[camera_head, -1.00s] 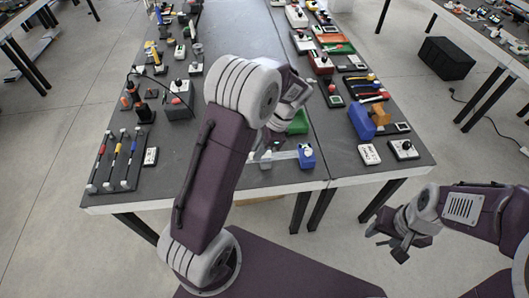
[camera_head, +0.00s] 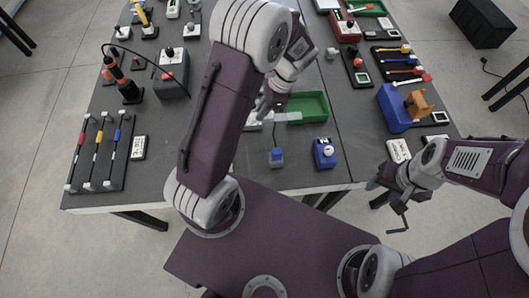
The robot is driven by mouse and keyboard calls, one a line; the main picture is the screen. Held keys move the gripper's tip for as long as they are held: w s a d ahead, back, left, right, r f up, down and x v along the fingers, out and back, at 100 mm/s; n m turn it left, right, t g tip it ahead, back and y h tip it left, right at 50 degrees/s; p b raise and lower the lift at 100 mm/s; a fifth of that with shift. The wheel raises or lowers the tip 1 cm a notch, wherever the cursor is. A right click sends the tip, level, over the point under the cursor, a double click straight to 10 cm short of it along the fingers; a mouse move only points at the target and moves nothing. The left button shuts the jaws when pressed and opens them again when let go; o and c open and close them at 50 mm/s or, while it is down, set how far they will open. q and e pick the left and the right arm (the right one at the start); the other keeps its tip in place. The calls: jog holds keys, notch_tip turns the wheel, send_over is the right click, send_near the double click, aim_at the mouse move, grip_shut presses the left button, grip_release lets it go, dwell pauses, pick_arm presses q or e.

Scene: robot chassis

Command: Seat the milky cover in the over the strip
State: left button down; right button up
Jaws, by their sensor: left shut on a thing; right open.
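A pale, milky bar (camera_head: 288,117), which looks like the cover, lies roughly crosswise at my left gripper (camera_head: 267,111). The gripper is shut on it; my arm partly hides it on the left. The bar's right end overlaps the near left edge of a green tray. Nearer the table's front edge stand a small blue-topped block on a grey base (camera_head: 276,156) and a blue block with a white knob (camera_head: 324,152). I cannot make out the strip clearly. My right gripper (camera_head: 400,206) is open and empty, off the table's front edge at the right.
The green tray (camera_head: 312,104) lies just right of my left gripper. A rack with coloured rods (camera_head: 101,152) is at the left. A blue holder with an orange-brown piece (camera_head: 393,110) and several tools (camera_head: 400,62) stand at the right. Bare table surrounds the blue blocks.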

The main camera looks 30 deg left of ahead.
pick_arm(q)
jog(key=s+f, duration=0.2)
jog(key=s, duration=0.1)
jog(key=s+f+b, duration=0.1)
jog(key=s+f, duration=0.1)
jog(key=s, duration=0.1)
jog(key=s+f, duration=0.2)
jog(key=s, duration=0.1)
jog(key=shift+s+a, duration=0.3)
notch_tip(320, 180, down, 4)
jog(key=shift+r+b, duration=0.2)
jog(key=shift+b, duration=0.55)
jog(key=shift+w+f, duration=0.1)
jog(key=shift+f, duration=0.1)
jog(key=shift+f, duration=0.15)
jog(key=c, duration=1.5)
grip_release()
